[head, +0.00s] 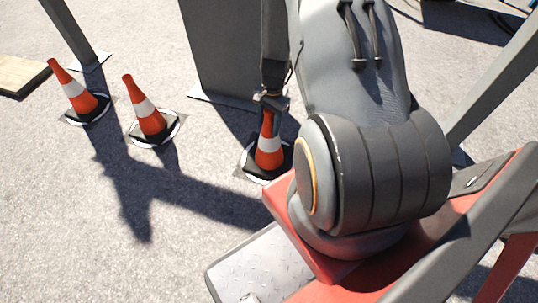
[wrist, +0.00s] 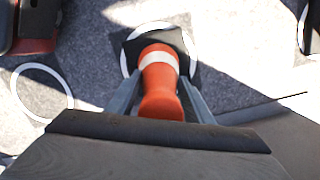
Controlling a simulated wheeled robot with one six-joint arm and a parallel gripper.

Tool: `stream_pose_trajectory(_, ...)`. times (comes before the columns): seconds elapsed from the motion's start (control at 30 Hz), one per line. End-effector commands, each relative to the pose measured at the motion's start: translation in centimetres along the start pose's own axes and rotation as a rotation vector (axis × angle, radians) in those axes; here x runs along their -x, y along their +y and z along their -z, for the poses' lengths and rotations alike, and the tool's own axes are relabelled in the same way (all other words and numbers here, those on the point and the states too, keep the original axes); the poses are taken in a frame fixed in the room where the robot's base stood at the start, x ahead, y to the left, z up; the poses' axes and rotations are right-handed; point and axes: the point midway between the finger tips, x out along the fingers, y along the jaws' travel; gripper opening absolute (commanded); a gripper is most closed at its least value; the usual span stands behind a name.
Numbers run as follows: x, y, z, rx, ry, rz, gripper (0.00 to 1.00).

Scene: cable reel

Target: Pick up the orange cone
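The orange cone (head: 268,155) with a white band and a dark square base stands upright at the centre of the head view. In the wrist view the cone (wrist: 160,85) rises between the fingers, its base over a white ring. My gripper (head: 269,102) comes down on it from above, its fingers around the upper part. In the wrist view my gripper (wrist: 160,78) has one grey finger on each side of the cone, both very near it. Whether they press on it I cannot tell.
Two more orange cones, one far left (head: 79,92) and one nearer (head: 150,120), stand in white rings. An empty white ring (wrist: 42,70) lies left in the wrist view. A grey panel (head: 228,50) stands behind the gripper. Pavement at lower left is clear.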

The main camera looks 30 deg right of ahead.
Motion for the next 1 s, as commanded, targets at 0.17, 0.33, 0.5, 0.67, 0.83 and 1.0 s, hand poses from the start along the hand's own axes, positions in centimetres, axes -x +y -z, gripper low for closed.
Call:
stream_pose_trajectory(0.17, 0.0, 0.1, -0.1, 0.000, -0.001, -0.001, 0.00)
stream_pose_trajectory(0.33, 0.0, 0.0, 0.0, 0.000, -0.001, -0.001, 0.00)
stream_pose_trajectory(0.5, 0.2, 0.1, -0.1, 0.000, -0.001, -0.001, 0.00)
stream_pose_trajectory(0.67, 2.2, 0.0, -0.2, 0.000, 0.001, 0.002, 0.00)
stream_pose_trajectory(0.83, 5.4, 0.0, -0.6, 0.000, 0.001, 0.002, 0.00)
stream_pose_trajectory(1.0, 8.2, 0.0, -1.0, 0.000, 0.001, 0.001, 0.00)
